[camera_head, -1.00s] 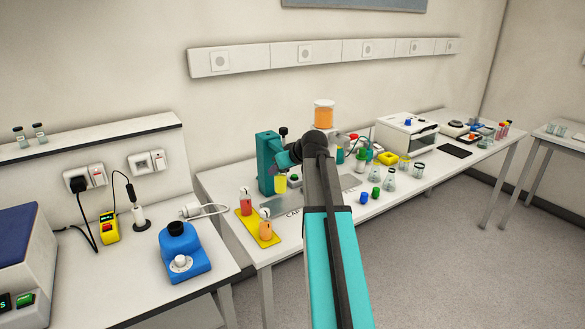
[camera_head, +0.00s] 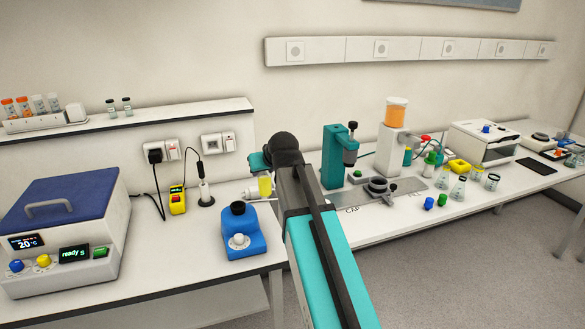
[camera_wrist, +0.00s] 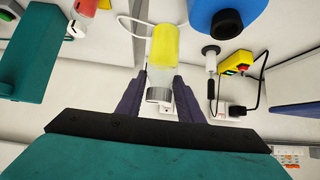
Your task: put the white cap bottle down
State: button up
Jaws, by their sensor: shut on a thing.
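In the head view the cap is hidden or too small to tell. I see no contact between the bottle and the bench.
The blue device (camera_head: 242,234) with a black knob stands close to the bottle. A yellow switch box (camera_head: 177,199) and a plug with cable stand to its left. A wall shelf (camera_head: 190,113) holds two small vials (camera_head: 126,105). A blue-lidded machine (camera_head: 64,230) fills the far left.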

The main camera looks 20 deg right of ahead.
jog(key=a, duration=1)
jog(key=shift+s+a+r, duration=0.35)
jog(key=shift+s+a, duration=0.05)
jog(key=shift+d, duration=0.1)
